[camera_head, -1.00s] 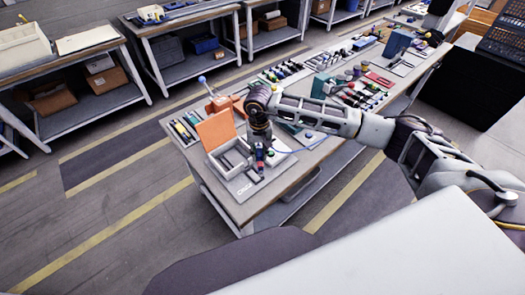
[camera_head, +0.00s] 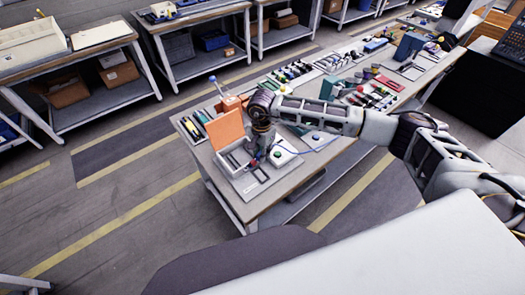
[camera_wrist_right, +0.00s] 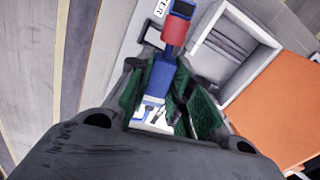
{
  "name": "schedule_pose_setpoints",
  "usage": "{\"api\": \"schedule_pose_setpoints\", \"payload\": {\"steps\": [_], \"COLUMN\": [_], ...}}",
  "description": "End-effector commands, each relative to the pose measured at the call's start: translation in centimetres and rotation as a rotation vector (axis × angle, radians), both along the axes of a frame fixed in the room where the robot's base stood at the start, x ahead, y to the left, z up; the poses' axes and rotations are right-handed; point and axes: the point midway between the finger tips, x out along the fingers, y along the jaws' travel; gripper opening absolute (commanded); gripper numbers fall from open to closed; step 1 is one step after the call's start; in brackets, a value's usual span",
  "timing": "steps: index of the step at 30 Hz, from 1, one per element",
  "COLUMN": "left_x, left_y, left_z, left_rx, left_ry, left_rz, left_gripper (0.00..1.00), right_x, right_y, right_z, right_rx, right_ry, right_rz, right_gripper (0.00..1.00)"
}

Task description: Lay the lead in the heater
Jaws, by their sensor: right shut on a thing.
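The heater (camera_head: 228,161) is a small white open box with a raised orange lid, at the near left end of the bench. It also shows in the right wrist view (camera_wrist_right: 262,72), on the right. My right gripper (camera_head: 258,150) is over the heater's right side in the head view. In the right wrist view its green-padded fingers (camera_wrist_right: 158,78) are shut on a blue and red piece with a dark end, which I take for the lead (camera_wrist_right: 173,32). That piece points past the box's open side, and I cannot tell whether it touches the box. My left gripper is out of view.
A white pad with a green button (camera_head: 277,154) lies right of the heater, with a thin blue cable (camera_head: 320,148) beyond. Pens or tools (camera_head: 193,127) lie on the left. Several tools fill the bench farther back. Floor at the front left is clear.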

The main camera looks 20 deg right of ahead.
Motion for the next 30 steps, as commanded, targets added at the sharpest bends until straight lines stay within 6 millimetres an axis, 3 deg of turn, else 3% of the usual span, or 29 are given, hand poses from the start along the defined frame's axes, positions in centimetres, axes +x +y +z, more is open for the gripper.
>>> {"api": "schedule_pose_setpoints", "payload": {"steps": [30], "left_x": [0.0], "left_y": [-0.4], "left_z": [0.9], "left_rx": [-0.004], "left_ry": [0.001], "left_rz": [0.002], "left_gripper": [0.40], "right_x": [0.0], "right_y": [0.6], "right_z": [-1.1], "right_rx": [-0.003], "right_ry": [0.001], "right_rz": [-0.787], "right_gripper": [0.00]}}
